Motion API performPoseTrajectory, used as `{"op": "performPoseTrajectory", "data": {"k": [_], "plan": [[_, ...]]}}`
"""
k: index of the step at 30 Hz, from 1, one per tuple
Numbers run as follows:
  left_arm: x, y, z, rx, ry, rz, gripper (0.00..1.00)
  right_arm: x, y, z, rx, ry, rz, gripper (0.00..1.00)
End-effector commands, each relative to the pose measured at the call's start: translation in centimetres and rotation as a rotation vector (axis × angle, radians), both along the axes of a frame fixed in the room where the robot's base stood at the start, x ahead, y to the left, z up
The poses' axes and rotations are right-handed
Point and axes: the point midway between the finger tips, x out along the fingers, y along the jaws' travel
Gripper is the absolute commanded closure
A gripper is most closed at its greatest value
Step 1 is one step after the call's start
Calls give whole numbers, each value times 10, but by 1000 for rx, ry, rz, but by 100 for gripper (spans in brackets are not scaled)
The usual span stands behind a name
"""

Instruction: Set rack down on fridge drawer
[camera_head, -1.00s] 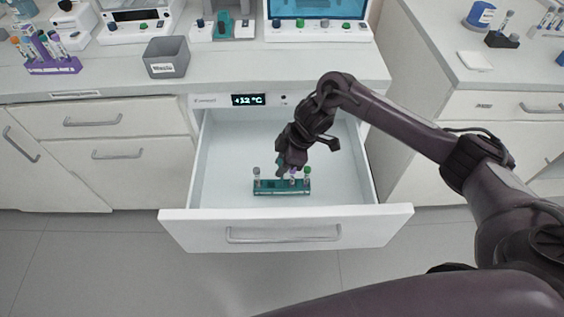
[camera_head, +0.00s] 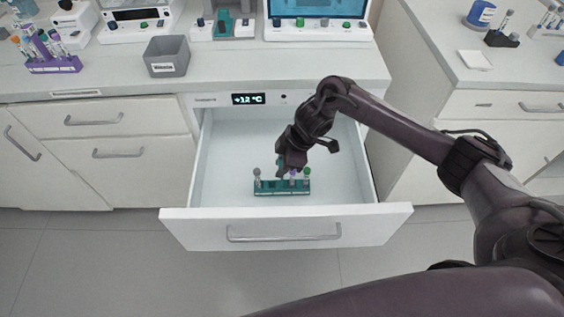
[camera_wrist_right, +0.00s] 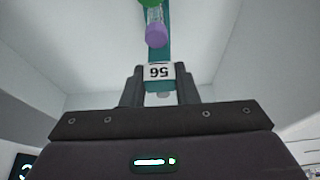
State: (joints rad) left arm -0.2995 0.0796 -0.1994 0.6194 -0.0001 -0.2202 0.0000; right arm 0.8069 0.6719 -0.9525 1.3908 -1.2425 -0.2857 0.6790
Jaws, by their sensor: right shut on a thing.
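The teal rack (camera_head: 282,187) is inside the open fridge drawer (camera_head: 220,165), towards its front panel. It looks upright and holds tubes with grey, purple and green caps. My right gripper (camera_head: 290,170) reaches down over it and is shut on the rack. In the right wrist view the rack (camera_wrist_right: 164,50) lies between the fingers (camera_wrist_right: 160,88), with a label reading 56 and the purple and green caps beyond. Whether the rack's underside touches the drawer floor I cannot tell. My left gripper is not in view.
The drawer's front panel (camera_head: 285,228) and side walls surround the rack, with free floor behind it. The counter above holds a grey bin (camera_head: 167,57), a purple tube rack (camera_head: 52,62) and instruments. A display (camera_head: 249,99) reads about +12 °C.

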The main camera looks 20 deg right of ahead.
Motion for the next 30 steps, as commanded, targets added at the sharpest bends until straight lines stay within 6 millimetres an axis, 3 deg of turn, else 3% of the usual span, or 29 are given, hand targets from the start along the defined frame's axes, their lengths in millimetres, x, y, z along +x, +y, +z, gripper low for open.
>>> {"op": "performPoseTrajectory", "data": {"k": [23,24,30], "plan": [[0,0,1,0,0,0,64,0,0,-6,1,-1,1,100],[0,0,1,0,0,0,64,0,0,-6,1,-1,1,72],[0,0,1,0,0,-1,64,0,0,-6,1,0,0,48]]}}
